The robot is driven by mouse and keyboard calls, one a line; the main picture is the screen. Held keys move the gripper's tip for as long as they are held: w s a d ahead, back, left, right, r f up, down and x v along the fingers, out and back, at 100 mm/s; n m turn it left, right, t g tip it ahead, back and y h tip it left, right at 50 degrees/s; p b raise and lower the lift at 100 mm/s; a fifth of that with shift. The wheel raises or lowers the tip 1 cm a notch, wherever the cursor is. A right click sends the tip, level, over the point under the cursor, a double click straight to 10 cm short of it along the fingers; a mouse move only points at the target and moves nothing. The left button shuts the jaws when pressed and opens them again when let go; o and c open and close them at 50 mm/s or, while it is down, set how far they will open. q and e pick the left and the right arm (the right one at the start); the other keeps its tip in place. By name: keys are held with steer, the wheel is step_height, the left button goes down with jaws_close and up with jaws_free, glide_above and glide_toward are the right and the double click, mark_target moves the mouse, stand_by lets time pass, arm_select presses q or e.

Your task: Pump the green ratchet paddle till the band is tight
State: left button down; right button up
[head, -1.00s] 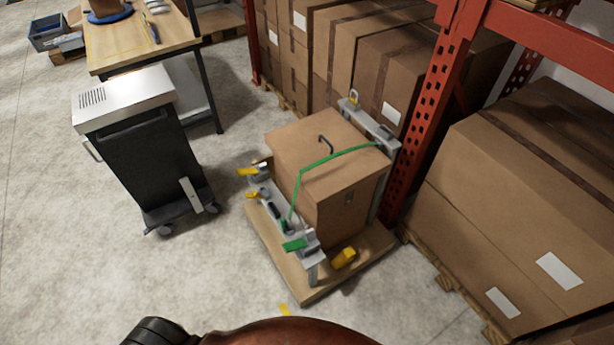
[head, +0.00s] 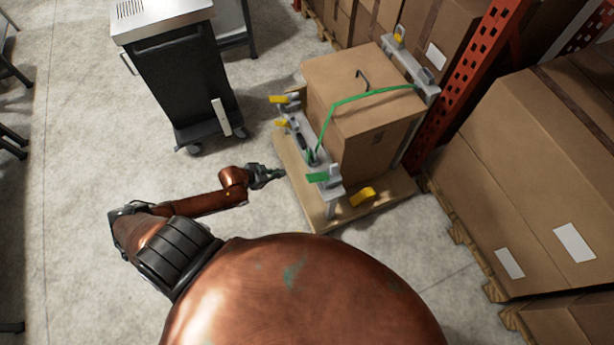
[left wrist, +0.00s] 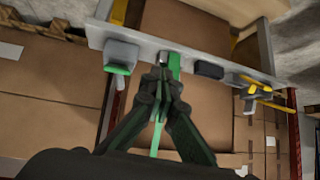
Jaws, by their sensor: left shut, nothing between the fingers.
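The green ratchet paddle (head: 317,178) sits at the near end of a grey rail (head: 329,190). The green band (head: 345,101) runs from the rail over the top of a brown box (head: 375,125); its tightness cannot be told. My left gripper (head: 281,172) is shut and empty, just left of the paddle and apart from it. In the left wrist view the closed fingertips (left wrist: 164,80) overlap the green band (left wrist: 175,64). The paddle (left wrist: 118,69) is left of them, under a grey housing. My right gripper is out of view.
The box stands on a wooden base (head: 300,185) with yellow levers (head: 283,98) and a yellow block (head: 362,196). A dark cart (head: 180,85) is behind left. Pallet boxes (head: 550,180) and a red rack post (head: 470,80) are right.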

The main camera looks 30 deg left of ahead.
mark_target(307, 177)
arm_select(q)
steer(key=d+r+m+h, duration=0.1)
steer(key=d+r+h, duration=0.1)
steer(key=d+r, duration=0.4)
step_height(307, 177, up, 3)
steer(key=shift+w+d+f, duration=0.15)
steer(key=shift+w+d, duration=0.15)
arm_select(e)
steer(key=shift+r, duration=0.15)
arm_select(q)
steer(key=shift+w, duration=0.1)
